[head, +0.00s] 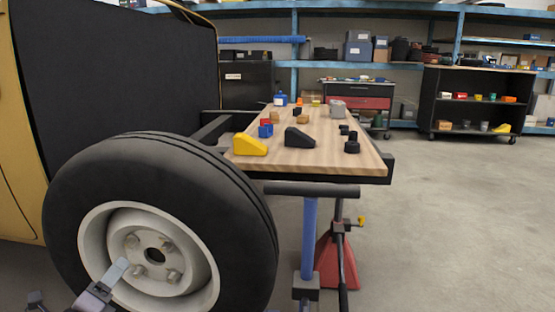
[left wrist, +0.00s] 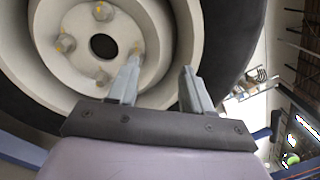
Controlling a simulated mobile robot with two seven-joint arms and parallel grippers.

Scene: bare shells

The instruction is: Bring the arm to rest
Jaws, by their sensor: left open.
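My left gripper (head: 112,275) is low at the left of the head view, in front of the wheel (head: 155,255) of a yellow vehicle. In the left wrist view my left gripper (left wrist: 160,68) is open, with its two grey fingers apart and nothing between them. The pale rim with several lug nuts (left wrist: 102,11) lies beyond the fingers. One fingertip overlaps a lug nut in that view; I cannot tell whether they touch. My right gripper is not in view.
A wooden workbench (head: 310,158) with several small blocks and wedges stands right of the tyre (head: 235,215). A red jack stand (head: 340,260) and a blue post (head: 309,240) stand below its front edge. Open concrete floor (head: 450,220) lies to the right. Shelves line the back.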

